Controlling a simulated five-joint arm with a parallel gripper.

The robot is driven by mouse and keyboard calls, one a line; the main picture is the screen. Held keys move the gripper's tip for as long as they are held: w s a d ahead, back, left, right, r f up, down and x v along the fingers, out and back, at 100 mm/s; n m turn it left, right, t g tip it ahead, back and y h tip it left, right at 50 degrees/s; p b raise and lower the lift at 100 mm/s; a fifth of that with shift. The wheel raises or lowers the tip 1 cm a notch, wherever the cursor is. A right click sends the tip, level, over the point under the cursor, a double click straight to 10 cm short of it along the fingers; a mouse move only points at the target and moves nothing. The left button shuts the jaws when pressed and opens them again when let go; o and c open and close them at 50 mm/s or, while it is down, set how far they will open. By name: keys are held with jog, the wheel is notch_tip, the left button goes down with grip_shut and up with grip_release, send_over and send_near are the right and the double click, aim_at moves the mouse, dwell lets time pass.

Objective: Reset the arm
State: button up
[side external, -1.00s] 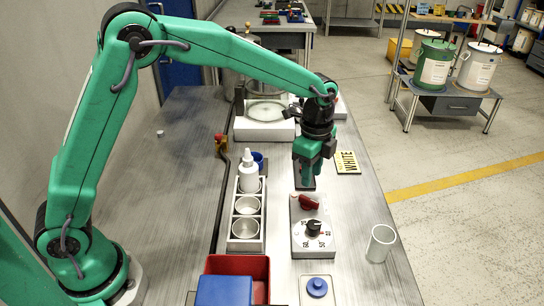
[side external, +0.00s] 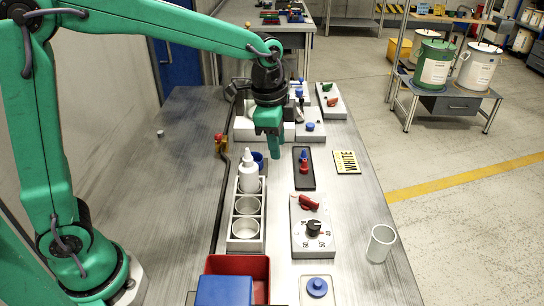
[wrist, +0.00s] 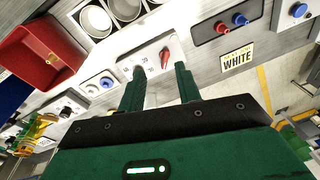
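My green arm reaches in from the left, raised and bent.
Near the gripper are a white bottle (side external: 249,175) in a cup rack (side external: 234,244), the knob plate (side external: 304,185) and a dial box (side external: 313,248). A red bin (side external: 262,268), clear cylinder (side external: 381,243) and yellow WHITE card (side external: 346,163) also lie on the table. The table's left side is mostly bare.

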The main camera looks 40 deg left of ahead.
jog(key=s+a+r+n+t, duration=0.2)
jog(key=s+a+n, duration=0.2)
jog(key=s, duration=0.5)
jog(key=s+a+r+n+t, duration=0.2)
jog(key=s+a+n, duration=0.3)
jog(key=s, duration=0.5)
jog(key=shift+s+n, duration=0.25)
jog(key=shift+n, duration=1.05)
